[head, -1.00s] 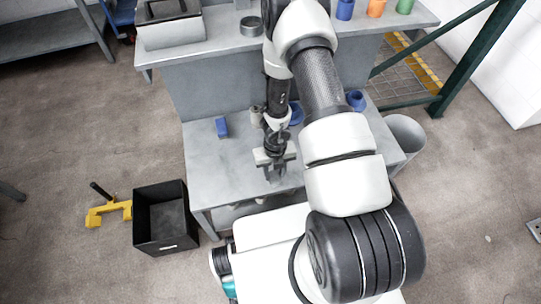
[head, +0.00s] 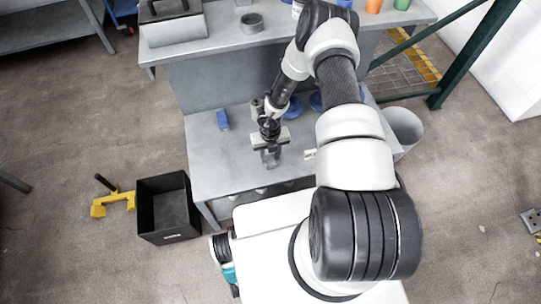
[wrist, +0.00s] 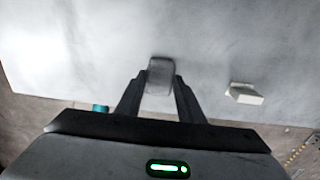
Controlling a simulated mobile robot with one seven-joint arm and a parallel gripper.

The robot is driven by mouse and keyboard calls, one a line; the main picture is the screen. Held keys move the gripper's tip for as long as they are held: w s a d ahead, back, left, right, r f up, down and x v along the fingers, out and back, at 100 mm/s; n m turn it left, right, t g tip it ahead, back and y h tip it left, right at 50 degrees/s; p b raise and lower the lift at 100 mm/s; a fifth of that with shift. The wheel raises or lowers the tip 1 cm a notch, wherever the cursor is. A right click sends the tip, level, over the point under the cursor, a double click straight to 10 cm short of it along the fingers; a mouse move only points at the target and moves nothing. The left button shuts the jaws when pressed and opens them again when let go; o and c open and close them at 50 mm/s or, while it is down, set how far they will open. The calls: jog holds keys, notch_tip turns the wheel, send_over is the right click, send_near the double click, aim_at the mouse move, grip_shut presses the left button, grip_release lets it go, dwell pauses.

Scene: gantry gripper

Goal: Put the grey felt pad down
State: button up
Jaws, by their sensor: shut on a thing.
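The grey felt pad (wrist: 160,77) is a small rounded grey piece, seen in the wrist view between my two fingertips. My gripper (wrist: 160,88) is shut on it, one finger at each side. In the head view my gripper (head: 271,160) points down over the front middle of the grey workbench (head: 225,165). The pad is too small there to make out clearly. I cannot tell whether it touches the bench top.
A small white block (head: 310,154) lies right of my gripper. A blue block (head: 222,120) lies to the left, and blue round pieces (head: 293,107) and a greenish cylinder (head: 257,107) stand behind. A black crate (head: 167,208) is on the floor. The bench's left front is clear.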

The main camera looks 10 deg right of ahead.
aim_at(270, 161)
jog(key=o, duration=0.9)
jog(key=shift+f, duration=0.1)
jog(key=shift+f, duration=0.2)
jog(key=r+p, duration=0.1)
jog(key=r, duration=0.4)
jog(key=r+p, duration=0.1)
jog(key=r, duration=0.5)
jog(key=r+p, duration=0.2)
jog(key=r, duration=0.4)
jog(key=shift+s+a+r, duration=0.1)
jog(key=shift+s+r, duration=0.15)
jog(key=shift+s, duration=0.15)
